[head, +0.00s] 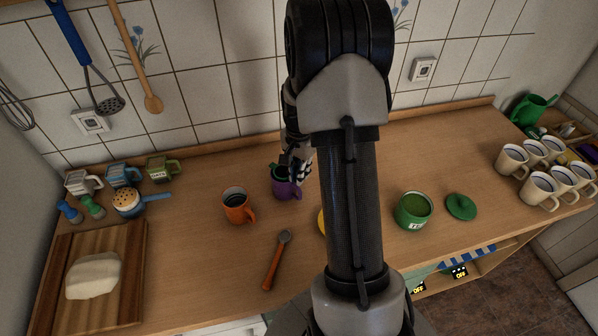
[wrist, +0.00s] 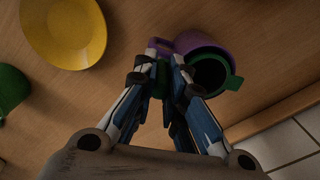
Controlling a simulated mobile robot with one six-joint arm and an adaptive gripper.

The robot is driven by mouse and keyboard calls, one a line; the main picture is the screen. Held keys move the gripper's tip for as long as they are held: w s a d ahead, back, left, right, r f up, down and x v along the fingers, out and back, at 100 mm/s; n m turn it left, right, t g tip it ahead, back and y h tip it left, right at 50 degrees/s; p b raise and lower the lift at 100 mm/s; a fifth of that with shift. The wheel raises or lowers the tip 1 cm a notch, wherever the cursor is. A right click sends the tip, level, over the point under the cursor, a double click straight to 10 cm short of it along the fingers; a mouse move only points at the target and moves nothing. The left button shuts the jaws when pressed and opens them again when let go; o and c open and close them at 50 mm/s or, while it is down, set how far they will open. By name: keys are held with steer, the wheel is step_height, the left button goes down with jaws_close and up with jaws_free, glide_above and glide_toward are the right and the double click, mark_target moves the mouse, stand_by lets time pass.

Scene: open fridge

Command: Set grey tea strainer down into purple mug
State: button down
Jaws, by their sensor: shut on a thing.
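The purple mug (head: 286,189) stands upright on the counter, left of my arm; it also shows in the wrist view (wrist: 202,41). A strainer (wrist: 212,56) with a green rim and dark bowl, not plainly grey, overlaps the mug's opening. Its green tab (wrist: 235,83) sticks out on the right. My gripper (wrist: 167,60) is shut on the strainer's green handle, beside the mug; in the head view the gripper (head: 297,166) is just above the mug. Whether the bowl is seated inside or hovers over the rim I cannot tell.
An orange mug (head: 236,206) stands left of the purple one. A yellow plate (wrist: 62,28), an orange-handled utensil (head: 277,260) and a green canister (head: 413,211) are nearby. Several cream mugs (head: 511,160) stand far right. The tiled wall is close behind.

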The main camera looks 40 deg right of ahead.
steer(key=c, duration=1.6)
jaws_free()
steer(key=shift+o, duration=0.2)
steer(key=shift+r, duration=0.1)
steer(key=shift+r+p, duration=2.5)
steer(key=shift+r, duration=0.95)
steer(key=shift+s+d+r+p, duration=0.15)
steer(key=shift+s+r+p, duration=0.15)
steer(key=shift+s+r, duration=0.3)
steer(key=shift+s+d+r+p, duration=0.1)
steer(key=shift+s+r+p, duration=0.2)
steer(key=shift+s, duration=0.45)
steer(key=shift+s+d+r+p, duration=0.15)
steer(key=shift+s+r+p, duration=0.1)
steer(key=shift+s+r, duration=0.4)
steer(key=shift+f, duration=0.1)
